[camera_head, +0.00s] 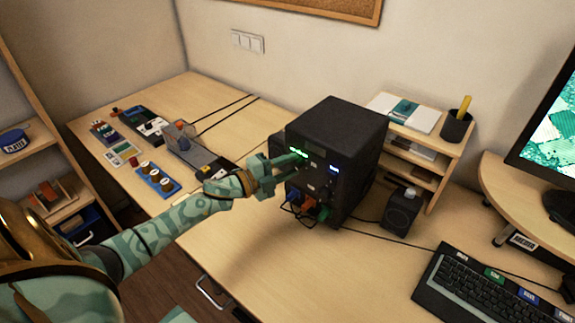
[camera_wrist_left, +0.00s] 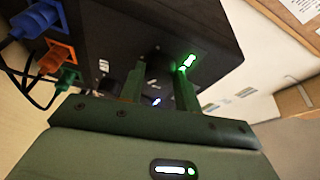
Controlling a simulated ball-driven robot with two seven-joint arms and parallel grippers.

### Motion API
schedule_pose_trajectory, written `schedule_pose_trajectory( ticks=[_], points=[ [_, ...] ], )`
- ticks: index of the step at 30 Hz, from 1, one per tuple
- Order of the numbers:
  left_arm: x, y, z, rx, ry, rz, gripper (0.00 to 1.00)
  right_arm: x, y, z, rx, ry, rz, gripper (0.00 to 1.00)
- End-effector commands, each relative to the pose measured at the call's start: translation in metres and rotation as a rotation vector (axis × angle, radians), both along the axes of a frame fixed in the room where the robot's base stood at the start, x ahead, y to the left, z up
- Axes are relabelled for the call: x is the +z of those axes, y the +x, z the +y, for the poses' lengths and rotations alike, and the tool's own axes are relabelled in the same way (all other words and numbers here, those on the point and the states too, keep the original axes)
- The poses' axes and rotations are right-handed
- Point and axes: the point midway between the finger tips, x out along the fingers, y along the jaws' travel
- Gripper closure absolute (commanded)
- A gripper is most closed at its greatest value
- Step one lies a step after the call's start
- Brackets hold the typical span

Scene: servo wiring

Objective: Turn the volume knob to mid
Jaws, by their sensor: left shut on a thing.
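The black box (camera_head: 335,140) stands on the desk with its front panel toward my left arm. My left gripper (camera_head: 301,160) reaches the front panel at about mid height. In the left wrist view its two fingers stand on either side of a dark round knob (camera_wrist_left: 158,66), and the gripper (camera_wrist_left: 158,76) is shut on it. The fingers hide the knob in the head view, and no pointer mark on it can be made out. A green lit display (camera_wrist_left: 188,62) glows near one finger. My right gripper is not in view.
Blue, orange and green plugs with cables (camera_wrist_left: 52,60) are in the lower part of the box's panel. A small black speaker (camera_head: 401,211) stands to the right. A keyboard (camera_head: 490,290) lies at the front right. The desk in front of the box is clear.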

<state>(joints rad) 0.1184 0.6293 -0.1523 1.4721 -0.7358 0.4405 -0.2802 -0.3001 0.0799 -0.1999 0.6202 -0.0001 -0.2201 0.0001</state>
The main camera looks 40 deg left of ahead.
Motion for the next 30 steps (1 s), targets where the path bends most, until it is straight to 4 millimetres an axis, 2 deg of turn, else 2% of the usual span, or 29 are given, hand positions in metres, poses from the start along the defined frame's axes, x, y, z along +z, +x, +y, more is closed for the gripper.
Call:
schedule_pose_trajectory(
  ticks=[13,14,15,16,25,30],
  points=[
    [-0.002,-0.001,0.0,0.0,0.009,0.004,0.9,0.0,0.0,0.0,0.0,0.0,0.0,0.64],
    [-0.002,-0.001,-0.001,0.0,0.009,0.004,0.59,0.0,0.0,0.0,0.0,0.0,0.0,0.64],
    [-0.002,-0.001,0.0,0.0,0.009,0.004,0.48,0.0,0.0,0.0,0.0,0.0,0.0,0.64],
    [-0.002,-0.001,0.0,0.0,0.009,0.003,0.45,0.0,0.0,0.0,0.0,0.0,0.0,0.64],
    [-0.001,-0.002,0.001,0.0,0.008,0.002,0.45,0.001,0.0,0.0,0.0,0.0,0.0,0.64],
    [-0.001,-0.023,0.009,0.0,0.007,0.004,0.45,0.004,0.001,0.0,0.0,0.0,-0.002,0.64]
  ],
)
